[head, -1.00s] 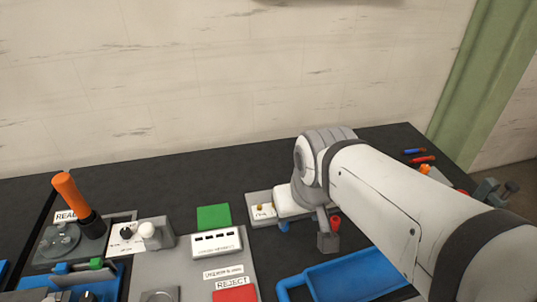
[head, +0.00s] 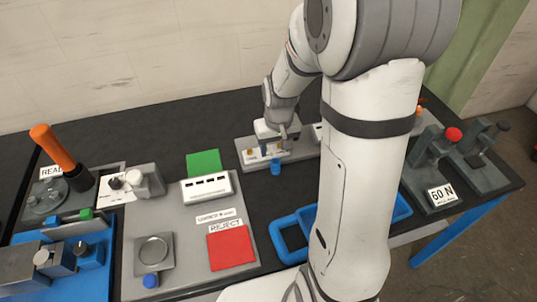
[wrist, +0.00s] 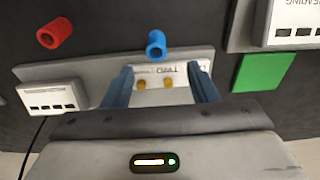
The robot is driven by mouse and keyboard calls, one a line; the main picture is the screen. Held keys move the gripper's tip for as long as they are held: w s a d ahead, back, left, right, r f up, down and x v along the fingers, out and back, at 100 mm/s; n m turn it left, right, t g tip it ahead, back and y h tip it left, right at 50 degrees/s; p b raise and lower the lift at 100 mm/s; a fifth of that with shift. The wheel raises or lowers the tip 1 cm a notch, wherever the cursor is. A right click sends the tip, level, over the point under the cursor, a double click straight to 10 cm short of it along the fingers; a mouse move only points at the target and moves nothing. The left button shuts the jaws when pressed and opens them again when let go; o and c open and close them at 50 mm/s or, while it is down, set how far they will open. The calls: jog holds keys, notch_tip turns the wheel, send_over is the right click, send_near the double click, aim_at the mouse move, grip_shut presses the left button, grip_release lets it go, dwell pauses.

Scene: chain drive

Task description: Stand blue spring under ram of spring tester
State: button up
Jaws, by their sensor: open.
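A red spring (wrist: 54,33) lies left of the blue one in the wrist view. The grey plate (wrist: 90,72) carries gold pegs and a white box. A blue tray (head: 290,238) lies in front, partly behind my arm. A green pad (head: 203,163) and red REJECT pad (head: 232,248) are left.

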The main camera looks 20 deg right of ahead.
aim_at(276, 161)
jog(key=shift+w+f, duration=0.3)
jog(key=shift+f, duration=0.45)
jog(key=shift+w+d+f+p, duration=0.15)
jog(key=shift+f+p, duration=0.1)
jog(key=shift+f, duration=1)
jog(key=shift+w+d+f+p, duration=0.15)
jog(key=shift+f+p, duration=0.15)
jog(key=shift+f, duration=0.9)
jog(key=shift+w+f+p, duration=0.15)
jog(key=shift+f+p, duration=0.1)
jog(key=shift+f, duration=1)
jog(key=shift+r, duration=0.1)
jog(key=c, duration=1.1)
